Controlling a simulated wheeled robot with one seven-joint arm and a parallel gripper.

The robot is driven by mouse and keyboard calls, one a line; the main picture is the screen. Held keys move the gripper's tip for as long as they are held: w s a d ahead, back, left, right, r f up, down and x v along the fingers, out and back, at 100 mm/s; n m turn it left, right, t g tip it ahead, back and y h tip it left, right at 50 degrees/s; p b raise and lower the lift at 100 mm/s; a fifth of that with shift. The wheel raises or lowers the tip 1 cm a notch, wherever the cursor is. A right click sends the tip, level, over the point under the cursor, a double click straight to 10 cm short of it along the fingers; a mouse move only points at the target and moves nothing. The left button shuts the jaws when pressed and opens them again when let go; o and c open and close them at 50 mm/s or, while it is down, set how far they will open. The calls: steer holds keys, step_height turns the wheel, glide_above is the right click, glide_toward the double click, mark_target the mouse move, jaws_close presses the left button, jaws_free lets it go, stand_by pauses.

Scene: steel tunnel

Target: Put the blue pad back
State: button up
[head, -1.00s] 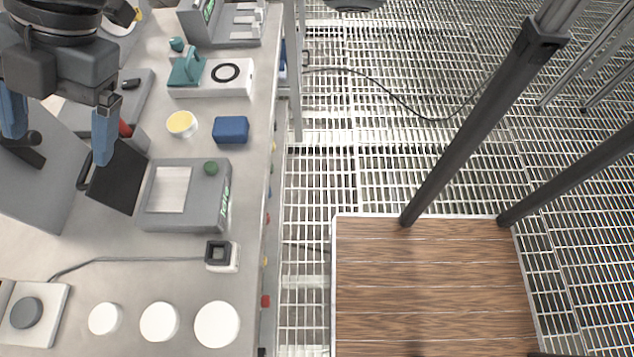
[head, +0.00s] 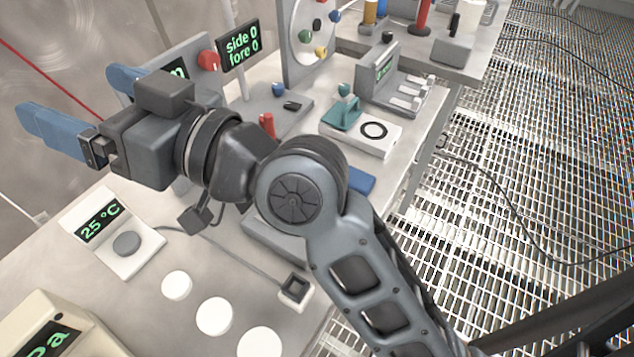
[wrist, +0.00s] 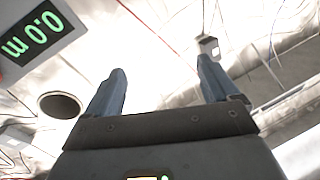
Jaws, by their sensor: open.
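The blue pad (head: 360,184) lies on the bench right of my arm in the head view, and my arm hides part of it. My gripper (head: 65,92) is open, with its two blue fingers pointing left toward the wall, well away from the pad. In the wrist view my gripper (wrist: 160,66) has nothing between its fingers. The pad does not show in the wrist view.
White discs (head: 214,316), a "25 °C" box (head: 108,233) and a small square socket (head: 295,288) are at the front. Grated floor (head: 540,180) lies right.

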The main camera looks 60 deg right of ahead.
steer(key=s+d+f+m+g+h, duration=0.3)
steer(key=s+f+m+h, duration=0.25)
steer(key=s+f, duration=1.05)
steer(key=s+d+f+n, duration=0.1)
steer(key=s+d+n, duration=0.1)
steer(key=s, duration=0.6)
steer(key=s+d+f+n+g, duration=0.1)
steer(key=s+d+f+n, duration=0.1)
steer(key=s, duration=0.6)
steer(key=shift+s+d+n+g, duration=0.3)
steer(key=shift+d+n, duration=0.15)
steer(key=shift+d, duration=0.55)
